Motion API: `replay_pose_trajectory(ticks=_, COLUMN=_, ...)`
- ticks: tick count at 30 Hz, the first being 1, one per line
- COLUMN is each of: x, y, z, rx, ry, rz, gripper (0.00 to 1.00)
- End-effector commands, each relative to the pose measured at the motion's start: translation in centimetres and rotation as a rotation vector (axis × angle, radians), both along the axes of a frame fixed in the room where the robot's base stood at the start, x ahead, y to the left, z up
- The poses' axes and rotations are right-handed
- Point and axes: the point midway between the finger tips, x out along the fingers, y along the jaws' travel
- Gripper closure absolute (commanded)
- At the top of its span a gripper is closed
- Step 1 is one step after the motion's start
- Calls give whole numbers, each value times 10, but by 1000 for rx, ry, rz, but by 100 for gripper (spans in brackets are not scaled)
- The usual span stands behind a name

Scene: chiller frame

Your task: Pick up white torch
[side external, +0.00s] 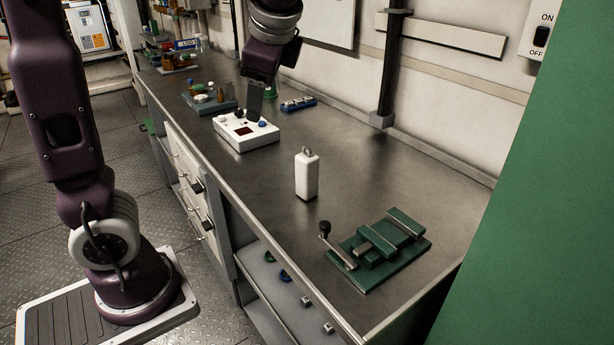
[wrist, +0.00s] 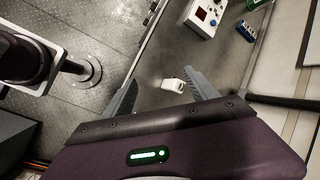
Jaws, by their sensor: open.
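The white torch (side external: 306,175) stands upright on the dark metal bench top, with a small ring on its top. It also shows in the wrist view (wrist: 173,85), between the two fingers and beyond them. My gripper (wrist: 163,85) is open, with its fingers spread wide and nothing held between them. In the side view my gripper (side external: 255,102) hangs above the bench, behind and to the left of the torch. It is apart from the torch.
A green vise (side external: 380,250) sits at the near right end of the bench (side external: 350,185). A white control box (side external: 246,132) with knobs is left of the torch. A small blue rack (side external: 298,104) lies near the wall. A dark post (side external: 388,70) rises at the back.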

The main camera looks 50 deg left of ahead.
Motion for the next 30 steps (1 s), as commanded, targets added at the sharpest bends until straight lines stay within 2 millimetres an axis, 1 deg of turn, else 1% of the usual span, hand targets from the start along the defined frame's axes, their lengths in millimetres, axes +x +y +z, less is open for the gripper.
replay_pose_trajectory(ticks=1, x=20, y=10, z=-3, rx=79, ry=83, rz=-56, gripper=33)
replay_pose_trajectory(ticks=3, x=43, y=23, z=-6, rx=185, ry=194, rz=-133, gripper=33)
replay_pose_trajectory(ticks=6, x=71, y=37, z=-8, rx=317, ry=339, rz=-218, gripper=33)
replay_pose_trajectory(ticks=9, x=94, y=46, z=-10, rx=428, ry=467, rz=-282, gripper=33)
replay_pose_trajectory(ticks=15, x=134, y=53, z=-15, rx=617, ry=695, rz=-375, gripper=33)
replay_pose_trajectory(ticks=16, x=135, y=53, z=-27, rx=624, ry=713, rz=-381, gripper=33)
replay_pose_trajectory(ticks=18, x=132, y=54, z=-68, rx=618, ry=713, rz=-380, gripper=33)
replay_pose_trajectory(ticks=20, x=132, y=54, z=-99, rx=618, ry=710, rz=-379, gripper=33)
replay_pose_trajectory(ticks=21, x=132, y=54, z=-119, rx=616, ry=709, rz=-379, gripper=33)
replay_pose_trajectory(ticks=24, x=132, y=54, z=-160, rx=616, ry=704, rz=-377, gripper=33)
replay_pose_trajectory(ticks=27, x=132, y=54, z=-184, rx=615, ry=698, rz=-375, gripper=33)
replay_pose_trajectory(ticks=30, x=132, y=54, z=-197, rx=614, ry=696, rz=-374, gripper=33)
